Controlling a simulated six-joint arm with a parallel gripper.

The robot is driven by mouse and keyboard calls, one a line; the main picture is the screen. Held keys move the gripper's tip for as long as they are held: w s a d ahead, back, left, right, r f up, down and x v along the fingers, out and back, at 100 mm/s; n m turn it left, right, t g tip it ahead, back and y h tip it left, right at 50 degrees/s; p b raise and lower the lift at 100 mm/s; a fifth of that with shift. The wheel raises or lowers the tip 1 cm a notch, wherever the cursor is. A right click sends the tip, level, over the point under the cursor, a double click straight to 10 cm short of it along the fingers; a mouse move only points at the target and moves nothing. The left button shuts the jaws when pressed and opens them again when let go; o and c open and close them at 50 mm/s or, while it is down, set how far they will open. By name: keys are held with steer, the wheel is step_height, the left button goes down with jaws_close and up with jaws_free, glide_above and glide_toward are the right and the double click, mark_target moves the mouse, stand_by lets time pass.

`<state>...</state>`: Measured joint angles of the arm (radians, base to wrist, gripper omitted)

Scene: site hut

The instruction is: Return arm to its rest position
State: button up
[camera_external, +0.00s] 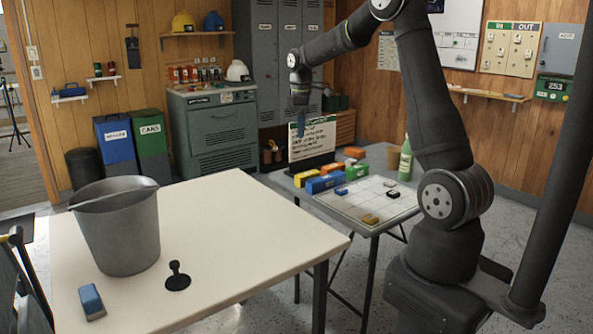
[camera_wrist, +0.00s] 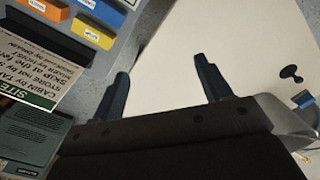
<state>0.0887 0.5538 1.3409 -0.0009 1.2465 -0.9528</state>
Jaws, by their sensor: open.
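My gripper (camera_external: 300,118) hangs from my raised arm in the external view, pointing down in front of the grey lockers. It appears above the area between the white table and the small grey table. In the wrist view my gripper (camera_wrist: 163,88) shows two dark fingers spread apart with nothing between them. The white table (camera_wrist: 180,40) lies beyond the fingers, well below.
The white table (camera_external: 225,215) holds a metal bucket (camera_external: 120,235), a black stamp-like piece (camera_external: 178,278) and a blue block (camera_external: 92,302). The small table (camera_external: 285,180) holds coloured boxes, a gridded board (camera_external: 350,205), a sign (camera_external: 312,138) and a green bottle (camera_external: 405,160).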

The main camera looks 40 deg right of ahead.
steer(key=s+a+n, duration=0.2)
steer(key=s+a, duration=0.4)
steer(key=a, duration=0.4)
steer(key=s+a+f+n, duration=0.1)
steer(key=s+a+n, duration=0.2)
steer(key=s+a, duration=0.4)
steer(key=a, duration=0.3)
steer(key=shift+s+a+n, duration=0.2)
steer(key=shift+a+n, duration=0.1)
steer(key=shift+a, duration=0.05)
